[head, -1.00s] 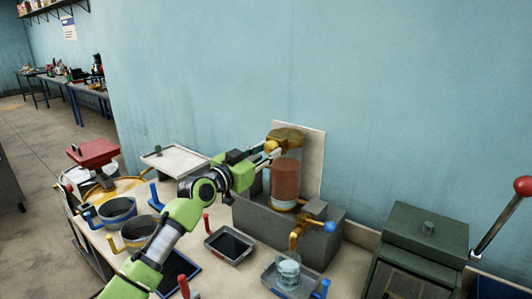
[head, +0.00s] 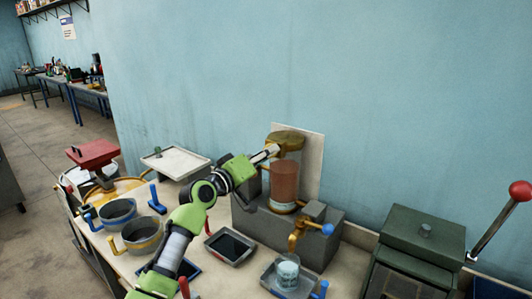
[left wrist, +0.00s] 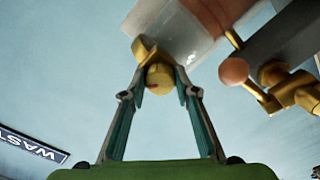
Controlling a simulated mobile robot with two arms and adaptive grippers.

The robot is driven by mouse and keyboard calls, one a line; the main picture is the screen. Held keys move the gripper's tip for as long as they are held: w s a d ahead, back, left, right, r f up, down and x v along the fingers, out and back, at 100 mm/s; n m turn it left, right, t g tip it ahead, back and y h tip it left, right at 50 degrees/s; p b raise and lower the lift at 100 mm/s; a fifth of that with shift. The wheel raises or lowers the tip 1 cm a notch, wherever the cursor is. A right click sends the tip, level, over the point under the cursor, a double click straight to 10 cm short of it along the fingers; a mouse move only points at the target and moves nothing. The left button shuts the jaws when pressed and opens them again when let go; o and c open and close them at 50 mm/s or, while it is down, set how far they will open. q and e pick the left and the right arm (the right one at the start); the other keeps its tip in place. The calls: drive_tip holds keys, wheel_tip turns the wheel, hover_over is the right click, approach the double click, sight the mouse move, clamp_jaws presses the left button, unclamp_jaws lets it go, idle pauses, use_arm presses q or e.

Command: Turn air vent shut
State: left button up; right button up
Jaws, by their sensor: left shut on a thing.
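The air vent shows in the left wrist view as a rounded gold knob (left wrist: 159,78) with a small red mark, on a gold fitting by the vessel. My left gripper (left wrist: 160,76) is shut on this knob, one finger on each side. In the head view my left gripper (head: 270,152) reaches the left side of the brass cap (head: 287,139), and the knob is hidden there. Below the cap is a clear vessel (head: 284,182) of reddish-brown liquid on a grey stand (head: 255,222). My right gripper is not in view.
A brass tap with a blue handle (head: 327,229) sits low on the stand, above a glass beaker (head: 288,274). A black-lined tray (head: 231,247) and handled pots (head: 141,235) stand left. A green press-like box (head: 425,232) stands right.

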use_arm(q)
drive_tip(key=shift+r+n+p, duration=0.1)
drive_tip(key=shift+n+p, duration=1.3)
drive_tip(key=shift+n, duration=1.8)
drive_tip(key=o, duration=1.1)
drive_tip(key=v, duration=1.2)
